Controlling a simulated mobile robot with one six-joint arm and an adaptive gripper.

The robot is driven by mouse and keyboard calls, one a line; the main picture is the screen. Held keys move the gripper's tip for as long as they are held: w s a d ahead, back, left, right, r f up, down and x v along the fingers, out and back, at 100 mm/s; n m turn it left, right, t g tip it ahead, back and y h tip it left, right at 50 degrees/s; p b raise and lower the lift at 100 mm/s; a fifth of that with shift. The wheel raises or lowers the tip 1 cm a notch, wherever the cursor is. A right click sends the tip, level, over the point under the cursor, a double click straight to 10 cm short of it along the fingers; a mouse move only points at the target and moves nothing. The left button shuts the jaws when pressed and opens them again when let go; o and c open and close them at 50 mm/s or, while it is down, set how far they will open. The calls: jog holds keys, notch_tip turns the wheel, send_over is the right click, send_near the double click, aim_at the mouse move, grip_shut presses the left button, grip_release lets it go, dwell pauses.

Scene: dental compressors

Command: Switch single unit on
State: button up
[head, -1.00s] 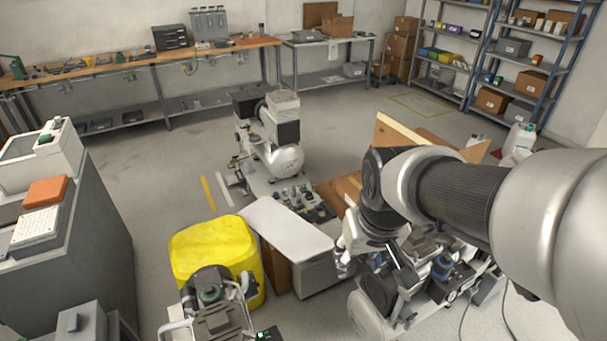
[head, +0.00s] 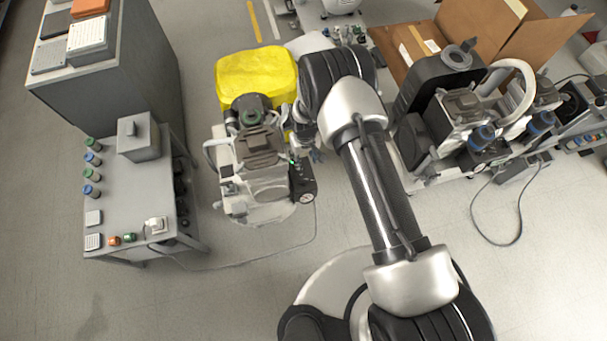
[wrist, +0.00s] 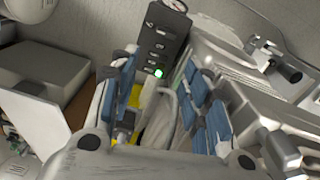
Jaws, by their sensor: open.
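The single compressor unit (head: 258,165) stands on the floor at the centre of the head view, in front of the yellow container. Its dark control box (head: 302,182), with a gauge and a small green light, is on its right side. In the wrist view the control box (wrist: 160,48) is upright beyond the fingers, with several small controls in a column and a lit green light near its lower end. My gripper (wrist: 165,100) is open and empty, its blue-padded fingers apart below the box. In the head view my gripper (head: 308,142) is partly hidden beside the unit.
A yellow container (head: 256,75) stands close behind the unit. A grey bench (head: 135,190) is at left; a cable (head: 270,262) runs from it to the unit. Another compressor assembly (head: 465,120) and an open cardboard box (head: 510,35) are at right.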

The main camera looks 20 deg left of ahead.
aim_at(303, 181)
jog(key=f+b, duration=0.1)
jog(key=f, duration=0.4)
jog(key=s+f+b, duration=0.1)
jog(key=f, duration=0.3)
jog(key=f+b, duration=0.1)
jog(key=f, duration=0.4)
jog(key=shift+s+f+b, duration=0.15)
jog(key=shift+f+b, duration=0.2)
jog(key=shift+c, duration=0.2)
